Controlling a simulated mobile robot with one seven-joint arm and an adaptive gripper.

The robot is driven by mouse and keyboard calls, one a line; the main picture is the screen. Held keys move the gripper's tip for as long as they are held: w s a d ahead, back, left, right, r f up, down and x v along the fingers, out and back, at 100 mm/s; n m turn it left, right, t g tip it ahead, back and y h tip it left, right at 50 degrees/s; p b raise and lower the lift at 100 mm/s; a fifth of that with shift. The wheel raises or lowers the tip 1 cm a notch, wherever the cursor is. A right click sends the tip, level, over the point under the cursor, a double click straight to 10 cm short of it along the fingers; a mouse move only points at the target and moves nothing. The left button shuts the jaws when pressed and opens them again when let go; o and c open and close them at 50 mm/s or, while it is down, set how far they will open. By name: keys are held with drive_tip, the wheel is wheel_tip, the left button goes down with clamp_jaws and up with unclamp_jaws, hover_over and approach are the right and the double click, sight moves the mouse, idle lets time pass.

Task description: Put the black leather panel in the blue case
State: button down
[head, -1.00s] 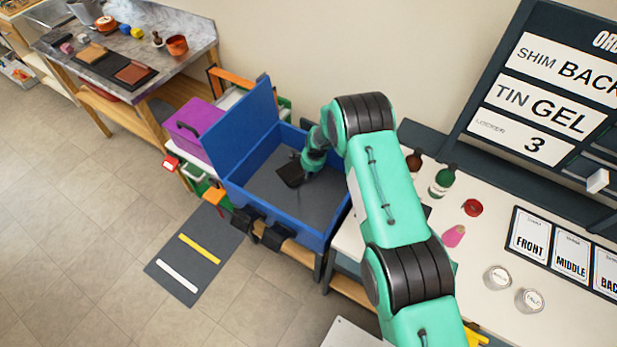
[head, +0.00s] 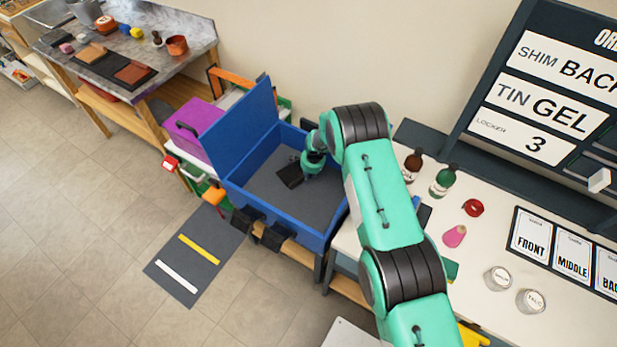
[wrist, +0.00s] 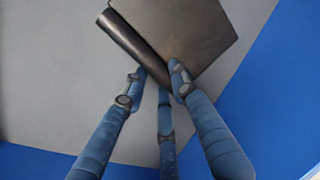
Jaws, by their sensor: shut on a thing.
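The blue case (head: 290,226) stands open with its lid raised at the left. The black leather panel (head: 289,176) is inside the case's walls, over the grey floor of the case. In the wrist view the panel (wrist: 190,30) looks dark and flat with one rolled or folded edge. My gripper (wrist: 158,78) has its fingers closed on the near edge of the panel. In the head view my gripper (head: 305,174) reaches down into the case. I cannot tell whether the panel touches the case floor.
A purple box (head: 194,125) stands left of the case. A white bench (head: 400,240) at the right holds a brown bottle (head: 413,163), a green bottle (head: 444,181), a red ring (head: 473,207) and jars. A marble table (head: 185,45) with leather pieces stands at the back left.

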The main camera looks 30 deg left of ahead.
drive_tip(key=shift+f, duration=0.2)
drive_tip(key=c, duration=1.4)
unclamp_jaws()
drive_tip(key=shift+r, duration=0.1)
drive_tip(key=w+p+v, duration=0.1)
drive_tip(key=v, duration=1)
drive_tip(key=shift+s+r, duration=0.35)
drive_tip(key=shift+s, duration=0.1)
drive_tip(key=shift+r, duration=0.1)
